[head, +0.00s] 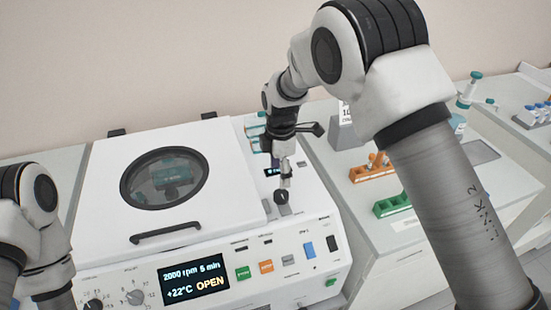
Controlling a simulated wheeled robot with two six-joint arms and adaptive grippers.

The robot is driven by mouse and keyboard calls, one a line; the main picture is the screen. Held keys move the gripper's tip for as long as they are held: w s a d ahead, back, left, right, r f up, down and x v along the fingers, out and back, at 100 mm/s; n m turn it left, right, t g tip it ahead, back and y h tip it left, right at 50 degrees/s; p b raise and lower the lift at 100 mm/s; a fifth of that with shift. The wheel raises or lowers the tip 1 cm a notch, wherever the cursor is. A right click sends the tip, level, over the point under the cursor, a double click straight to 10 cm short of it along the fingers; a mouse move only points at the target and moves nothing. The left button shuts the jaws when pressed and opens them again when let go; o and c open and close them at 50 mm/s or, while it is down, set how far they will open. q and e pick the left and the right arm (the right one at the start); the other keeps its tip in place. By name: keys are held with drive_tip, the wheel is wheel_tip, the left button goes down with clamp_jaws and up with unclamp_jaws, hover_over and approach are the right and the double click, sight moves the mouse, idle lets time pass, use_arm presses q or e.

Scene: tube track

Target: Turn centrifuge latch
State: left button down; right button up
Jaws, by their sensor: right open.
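The white centrifuge (225,240) stands on the bench in the head view, with its windowed lid (120,205) lying down. Its display (194,278) reads "2000 rpm 5 min, +22°C OPEN". A small dark knob, which looks like the latch (281,197), sits on the top panel right of the lid. My right gripper (285,182) points down right above this knob and is open. I cannot tell whether the fingers touch it or are around it. My left arm shows at the left edge, but its gripper is out of view.
An orange rack (371,173) and a green rack (392,206) stand on the bench to the right. A teal-capped bottle (466,103) stands farther back. Colored buttons and dials line the centrifuge's front panel. A dark handle (165,233) is on the lid's front.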

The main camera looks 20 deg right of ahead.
sight(281, 194)
drive_tip(key=shift+w, duration=0.4)
drive_tip(key=s+f+p, duration=0.1)
drive_tip(key=s+f, duration=0.1)
drive_tip(key=s, duration=0.1)
drive_tip(key=shift+s+f+p, duration=0.15)
drive_tip(key=shift+f+p, duration=0.15)
drive_tip(key=shift+f, duration=0.1)
drive_tip(key=f, duration=0.2)
drive_tip(key=w+f, duration=0.1)
drive_tip(key=f, duration=0.1)
drive_tip(key=shift+w+p, duration=0.2)
drive_tip(key=shift+p, duration=0.1)
drive_tip(key=shift+w+f, duration=0.1)
drive_tip(key=shift+w, duration=0.05)
drive_tip(key=shift+s+r, duration=0.25)
drive_tip(key=shift+s, duration=0.1)
drive_tip(key=c, duration=0.3)
drive_tip(key=shift+s, duration=0.15)
drive_tip(key=c, duration=0.6)
use_arm(q)
drive_tip(key=r, duration=0.1)
drive_tip(key=s+r, duration=0.1)
drive_tip(key=shift+r, duration=0.35)
use_arm(e)
drive_tip(key=shift+f, duration=0.1)
drive_tip(key=shift+c, duration=1.2)
